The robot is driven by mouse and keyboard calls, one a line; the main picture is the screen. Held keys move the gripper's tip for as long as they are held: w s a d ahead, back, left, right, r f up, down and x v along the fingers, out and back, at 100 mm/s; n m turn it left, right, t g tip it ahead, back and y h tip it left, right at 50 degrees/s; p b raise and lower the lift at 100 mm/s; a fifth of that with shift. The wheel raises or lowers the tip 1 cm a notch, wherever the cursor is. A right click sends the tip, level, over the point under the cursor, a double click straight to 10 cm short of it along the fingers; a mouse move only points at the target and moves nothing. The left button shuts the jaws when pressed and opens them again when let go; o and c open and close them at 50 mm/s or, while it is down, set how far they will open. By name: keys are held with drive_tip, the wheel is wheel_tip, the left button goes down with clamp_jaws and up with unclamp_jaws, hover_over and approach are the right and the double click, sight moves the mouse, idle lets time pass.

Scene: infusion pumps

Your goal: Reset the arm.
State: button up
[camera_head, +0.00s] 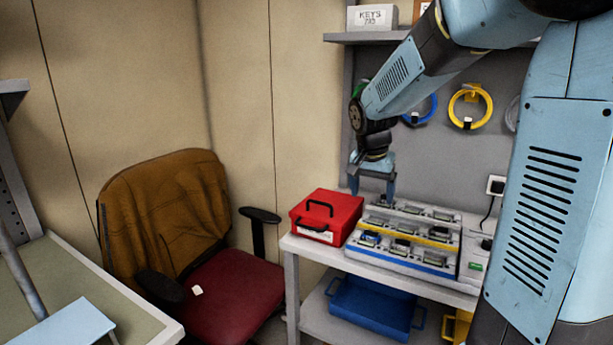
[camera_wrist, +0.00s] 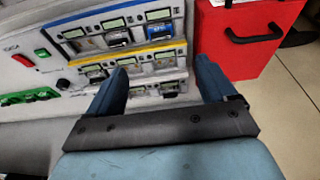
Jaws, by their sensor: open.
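My gripper (camera_head: 371,190) hangs from my blue arm, above the back left of the pump rack (camera_head: 415,273) on the bench in the head view. In the wrist view my gripper (camera_wrist: 164,75) shows two blue fingers set wide apart, with nothing between them but the rack behind. The rack (camera_wrist: 66,56) holds rows of small pumps with displays, with blue and yellow strips along the rows. I cannot tell from these views how high the fingertips are above the rack.
A red box (camera_head: 335,215) with a black handle stands left of the rack, close to my gripper. A pegboard with coiled cables (camera_head: 484,118) and a shelf (camera_head: 367,37) are behind my arm. A chair (camera_head: 228,290) stands left of the bench, and a blue bin (camera_head: 372,305) sits below.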

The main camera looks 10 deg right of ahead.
drive_tip(key=s+r+n+t+y, duration=0.1)
drive_tip(key=s+r+n, duration=0.2)
drive_tip(key=s, duration=0.9)
drive_tip(key=s+a+r+n+t, duration=0.1)
drive_tip(key=s+r+n+t, duration=0.1)
drive_tip(key=s, duration=1)
drive_tip(key=shift+s+a+r+n+y, duration=0.3)
drive_tip(key=shift+r+n+y, duration=0.15)
drive_tip(key=shift+n, duration=0.55)
drive_tip(key=shift+c, duration=0.3)
